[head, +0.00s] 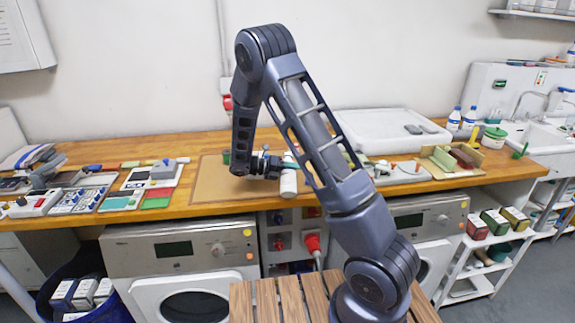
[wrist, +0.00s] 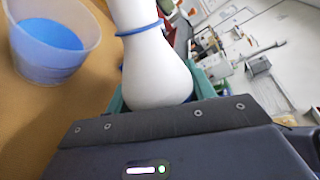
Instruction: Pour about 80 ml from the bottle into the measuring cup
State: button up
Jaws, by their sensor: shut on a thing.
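My gripper (head: 275,170) is over the brown board on the bench, shut on a white bottle (head: 289,180). In the wrist view the bottle (wrist: 158,72) has a rounded body, a narrower neck and a blue band, with green gripper parts on either side. Its mouth is out of frame, and I see no stream. The measuring cup (wrist: 88,38) is a translucent cup beside the bottle at the upper left of the wrist view, apart from it in the picture. Something blue, which looks like liquid, fills its lower part. I cannot make out the cup in the head view.
The brown board (head: 210,188) has bare room at its left. Trays and small panels (head: 85,198) cover the bench's left side. A white basin (head: 385,130) stands behind my arm on the right. Several small bottles and a sink (head: 540,138) are at the far right.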

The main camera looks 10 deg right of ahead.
jog(key=shift+w+r+m+t, duration=0.2)
jog(key=shift+w+r+m, duration=0.1)
jog(key=shift+r+m, duration=0.25)
jog(key=shift+w+r+m+t, duration=0.25)
jog(key=shift+r+m, duration=0.15)
jog(key=shift+m, duration=0.25)
jog(key=shift+w+d+r+m+t+h, duration=0.15)
jog(key=shift+r+m+h, duration=0.1)
jog(key=shift+m, duration=0.2)
jog(key=shift+w+a+r+m+t+h, duration=0.15)
jog(key=shift+r+m, duration=0.1)
jog(key=shift+m, duration=0.2)
jog(key=m, duration=0.1)
jog(key=s+m, duration=0.1)
jog(key=shift+r+m+t+h+b, duration=0.25)
jog(key=shift+r+m+h+b, duration=0.05)
jog(key=shift+r+m+h, duration=0.1)
jog(key=shift+s+m+h, duration=0.15)
jog(key=shift+m+h, duration=0.05)
jog(key=shift+m, duration=0.7)
jog(key=shift+s+m+h, duration=0.1)
jog(key=shift+m+h, duration=0.1)
jog(key=shift+m, duration=0.7)
jog(key=shift+r, duration=0.1)
